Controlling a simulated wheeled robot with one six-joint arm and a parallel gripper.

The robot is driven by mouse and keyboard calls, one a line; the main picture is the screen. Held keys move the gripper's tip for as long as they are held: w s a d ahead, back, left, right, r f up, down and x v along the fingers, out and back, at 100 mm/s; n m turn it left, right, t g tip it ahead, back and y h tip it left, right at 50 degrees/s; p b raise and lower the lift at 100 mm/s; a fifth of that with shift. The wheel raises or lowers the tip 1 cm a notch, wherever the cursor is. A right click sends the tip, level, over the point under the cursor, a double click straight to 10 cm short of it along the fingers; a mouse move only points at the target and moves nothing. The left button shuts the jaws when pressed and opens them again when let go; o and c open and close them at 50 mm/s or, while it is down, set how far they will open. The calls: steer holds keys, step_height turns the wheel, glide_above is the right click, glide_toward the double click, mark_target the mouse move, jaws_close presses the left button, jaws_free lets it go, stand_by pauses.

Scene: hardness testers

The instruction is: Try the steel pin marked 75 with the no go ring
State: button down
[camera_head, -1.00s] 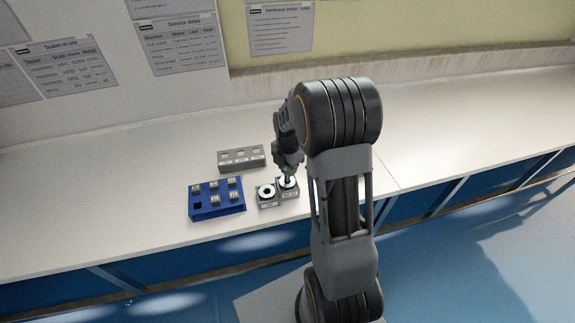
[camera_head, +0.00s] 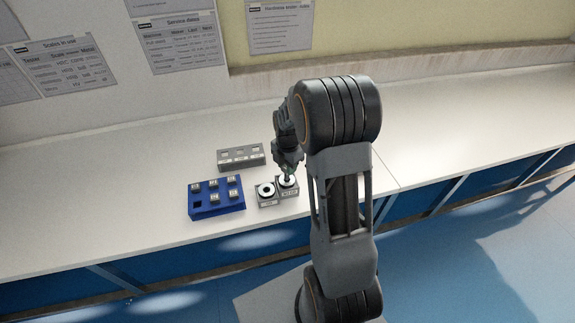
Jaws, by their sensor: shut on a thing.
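My gripper (camera_head: 287,174) is over the right one of two ring gauges, shut on a steel pin that is mostly hidden by the fingers. The right ring gauge (camera_head: 289,192) is a grey block with a white-topped ring; its label is too small to read for certain. I cannot tell how far the pin sits in the ring. The left ring gauge (camera_head: 267,199) stands beside it, with a dark hole in a white ring. A blue rack (camera_head: 220,210) at the left holds several pins with marked tops and has one empty dark socket at its front left.
A grey tray (camera_head: 241,164) with several recesses lies behind the blue rack and rings. The white bench (camera_head: 110,190) is clear to the left and far right. Its front edge runs just in front of the rack. Paper sheets hang on the wall behind.

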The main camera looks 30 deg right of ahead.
steer(key=shift+f+b, duration=0.9)
steer(key=shift+f, duration=0.25)
stand_by(1.1)
steer(key=shift+r+p, duration=0.95)
steer(key=shift+r, duration=0.4)
stand_by(3.5)
steer(key=shift+r+p, duration=1.4)
steer(key=shift+r, duration=0.5)
